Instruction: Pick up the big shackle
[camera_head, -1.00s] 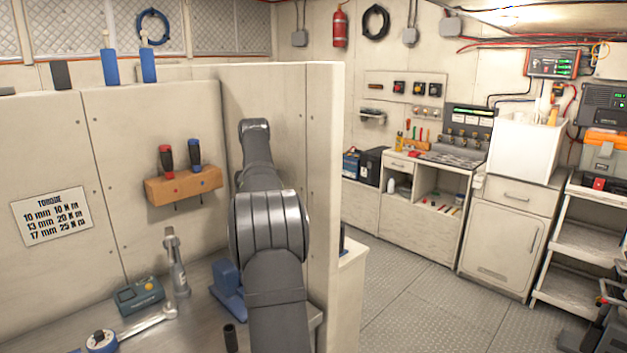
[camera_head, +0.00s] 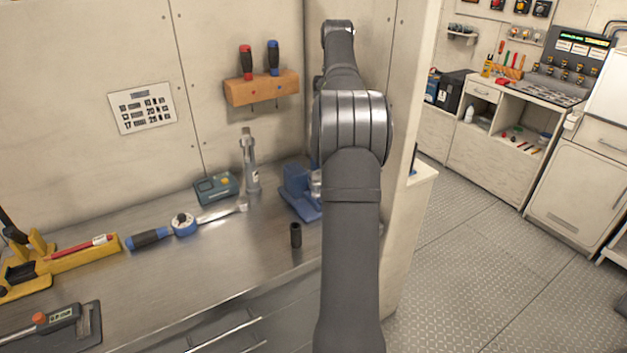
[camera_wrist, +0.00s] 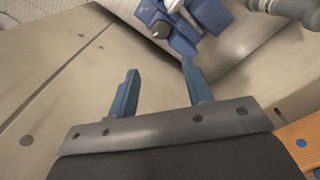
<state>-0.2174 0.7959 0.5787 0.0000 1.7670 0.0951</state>
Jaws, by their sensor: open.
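I cannot make out a big shackle for certain in either view. A grey metal upright piece (camera_head: 250,165) stands on the bench beside a small teal device, but its shape is too unclear to name. My gripper (camera_wrist: 160,70) shows in the wrist view with its two blue-grey fingers apart and nothing between them. Beyond the fingers, a blue vise-like tool (camera_wrist: 180,28) lies at the top of the wrist view, clear of them. In the head view my arm rises in front of the corner and my gripper cannot be made out.
The metal bench (camera_head: 215,265) holds a blue vise-like tool (camera_head: 298,197), a black socket (camera_head: 296,235), a torque wrench (camera_head: 184,224), a teal device (camera_head: 215,188), a yellow tray (camera_head: 85,257) and a caliper (camera_head: 60,325). A wooden screwdriver rack (camera_head: 262,90) is on the wall. A partition (camera_head: 412,150) closes the bench's right end.

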